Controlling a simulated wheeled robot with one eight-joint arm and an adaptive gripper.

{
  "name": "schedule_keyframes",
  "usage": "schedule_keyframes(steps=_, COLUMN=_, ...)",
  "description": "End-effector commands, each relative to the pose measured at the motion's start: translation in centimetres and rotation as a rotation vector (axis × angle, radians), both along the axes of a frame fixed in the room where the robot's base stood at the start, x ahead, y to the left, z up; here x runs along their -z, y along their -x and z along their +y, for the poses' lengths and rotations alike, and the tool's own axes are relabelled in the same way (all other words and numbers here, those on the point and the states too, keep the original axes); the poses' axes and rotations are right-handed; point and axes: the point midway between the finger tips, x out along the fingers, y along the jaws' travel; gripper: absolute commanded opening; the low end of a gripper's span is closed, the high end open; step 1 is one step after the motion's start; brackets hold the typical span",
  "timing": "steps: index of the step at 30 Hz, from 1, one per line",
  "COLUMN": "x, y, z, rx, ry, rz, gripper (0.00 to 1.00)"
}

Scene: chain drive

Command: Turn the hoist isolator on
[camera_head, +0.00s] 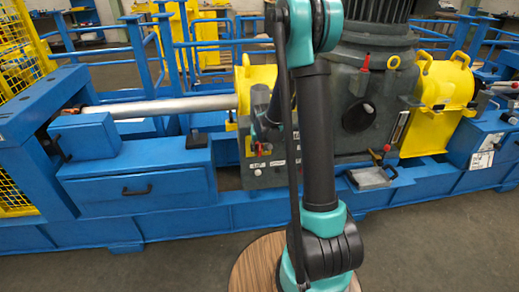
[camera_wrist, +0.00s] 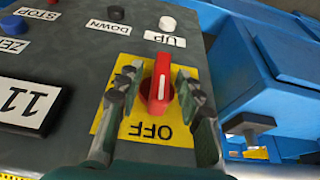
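The hoist isolator is a red handle (camera_wrist: 159,88) with a white line, on a yellow plate (camera_wrist: 148,128) on a dark panel. In the wrist view the handle stands upright in the picture. The word OFF reads upside down below it; no ON label can be made out. My gripper (camera_wrist: 157,76) has one finger on each side of the handle, with a visible gap on the left and a narrower one on the right. In the head view my gripper (camera_head: 264,128) is at the dark control box (camera_head: 268,172), and my arm partly hides it.
Above the isolator in the wrist view are a white UP button (camera_wrist: 167,23) and a black DOWN button (camera_wrist: 116,13). A blue button (camera_wrist: 13,25) and a label reading 11 (camera_wrist: 28,103) lie left. Blue framework (camera_wrist: 265,60) stands close on the right.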

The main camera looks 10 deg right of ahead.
Motion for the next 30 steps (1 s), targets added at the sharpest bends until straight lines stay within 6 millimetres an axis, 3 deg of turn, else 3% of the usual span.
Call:
schedule_keyframes(steps=5, x=0.0, y=0.0, z=0.0, rx=0.0, ry=0.0, rz=0.0, gripper=0.36)
schedule_keyframes(steps=15, x=-0.01, y=0.0, z=-0.01, rx=0.0, ry=0.0, rz=0.0, gripper=0.0)
schedule_keyframes(steps=30, x=-0.01, y=-0.01, z=-0.22, rx=0.003, ry=-0.089, rz=0.0, gripper=0.0)
